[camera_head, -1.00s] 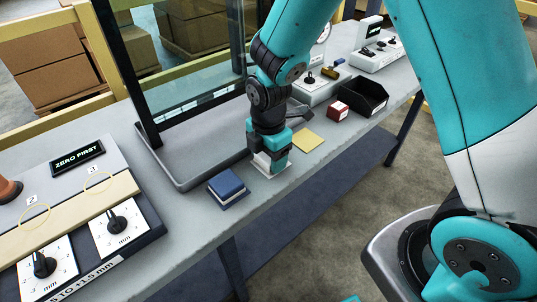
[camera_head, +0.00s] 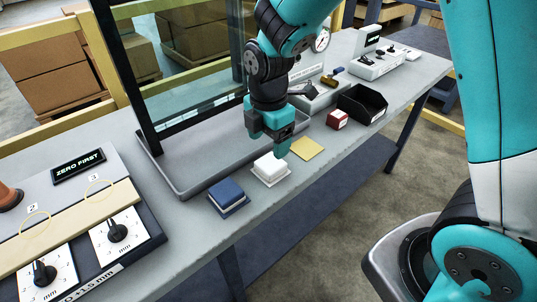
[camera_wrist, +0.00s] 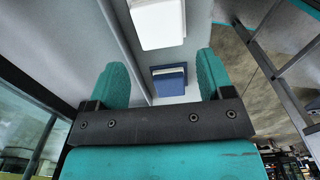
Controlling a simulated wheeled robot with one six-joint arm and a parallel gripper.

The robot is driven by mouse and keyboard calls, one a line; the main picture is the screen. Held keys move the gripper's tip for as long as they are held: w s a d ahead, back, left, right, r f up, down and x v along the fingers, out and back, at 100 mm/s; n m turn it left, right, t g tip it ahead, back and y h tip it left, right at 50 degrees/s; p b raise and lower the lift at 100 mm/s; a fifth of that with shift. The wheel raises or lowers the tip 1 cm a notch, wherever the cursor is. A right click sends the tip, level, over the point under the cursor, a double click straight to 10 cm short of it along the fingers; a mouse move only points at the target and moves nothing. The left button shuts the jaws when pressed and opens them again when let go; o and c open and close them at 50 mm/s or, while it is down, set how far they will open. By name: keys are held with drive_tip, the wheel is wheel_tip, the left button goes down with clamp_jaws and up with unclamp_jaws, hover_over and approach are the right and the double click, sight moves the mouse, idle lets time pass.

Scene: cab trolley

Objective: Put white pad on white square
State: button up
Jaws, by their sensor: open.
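The white pad (camera_head: 269,166) lies on the white square (camera_head: 271,184), whose thin edge shows around the pad's base in the head view. The pad looks flat and roughly lined up with the square. My gripper (camera_head: 283,150) is just above and behind the pad, open and apart from it. The white pad (camera_wrist: 158,22) shows at the top of that view, beyond the fingertips.
A blue pad (camera_head: 227,196) sits left of the white pad, and a yellow square (camera_head: 306,148) lies to its right. A red box (camera_head: 337,118) and a black bin (camera_head: 362,103) stand farther right. A glass-panelled frame (camera_head: 190,80) rises behind.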

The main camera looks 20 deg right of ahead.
sight(269, 164)
drive_tip(key=s+a+r+m+y, duration=0.2)
drive_tip(key=s+r+m, duration=0.4)
drive_tip(key=s, duration=0.3)
drive_tip(key=s+a+r+m+y, duration=0.2)
drive_tip(key=s+r+m, duration=0.5)
drive_tip(key=s, duration=0.3)
drive_tip(key=shift+r+m, duration=0.2)
drive_tip(key=shift+m, duration=0.6)
